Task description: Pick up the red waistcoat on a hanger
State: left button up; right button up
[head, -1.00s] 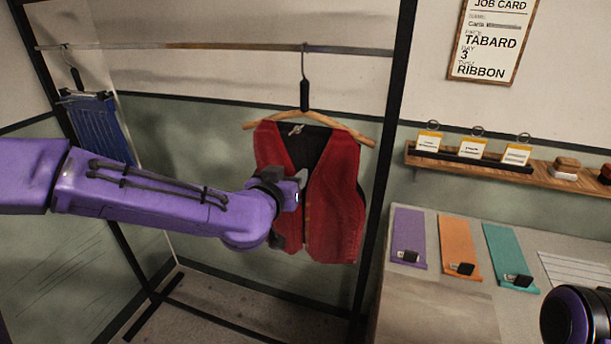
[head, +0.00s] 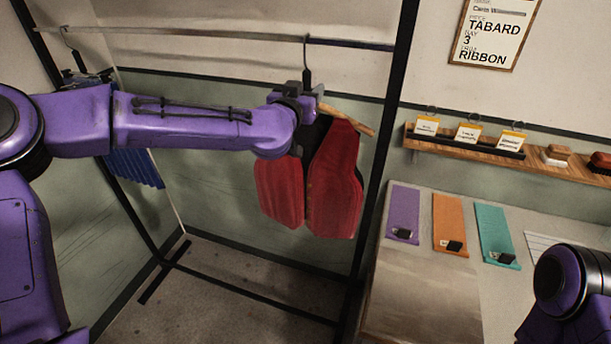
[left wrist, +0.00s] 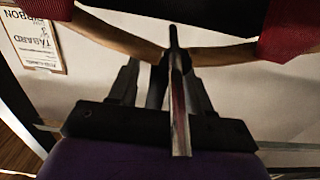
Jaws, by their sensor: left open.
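The red waistcoat (head: 335,185) hangs on a wooden hanger (head: 350,121) from the rail, in the middle of the head view. My left gripper (head: 300,90) is at the hanger's neck, just below the hook (head: 307,58), and my arm hides the waistcoat's upper left part. In the left wrist view, the open fingers (left wrist: 163,88) stand on either side of the dark hanger neck (left wrist: 174,50). The wooden bar (left wrist: 130,43) crosses above, with red cloth (left wrist: 292,30) at the corners. I cannot tell whether a finger touches the neck. My right gripper is not in view.
The metal rail (head: 200,38) runs above my gripper, and a black rack post (head: 388,120) stands to its right. A blue garment (head: 135,170) hangs at left. A table (head: 420,290) with purple, orange and teal strips is at right, below a wooden shelf (head: 480,150).

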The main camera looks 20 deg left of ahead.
pick_arm(q)
jog(key=shift+w+f, duration=0.1)
grip_shut()
dwell(1.3)
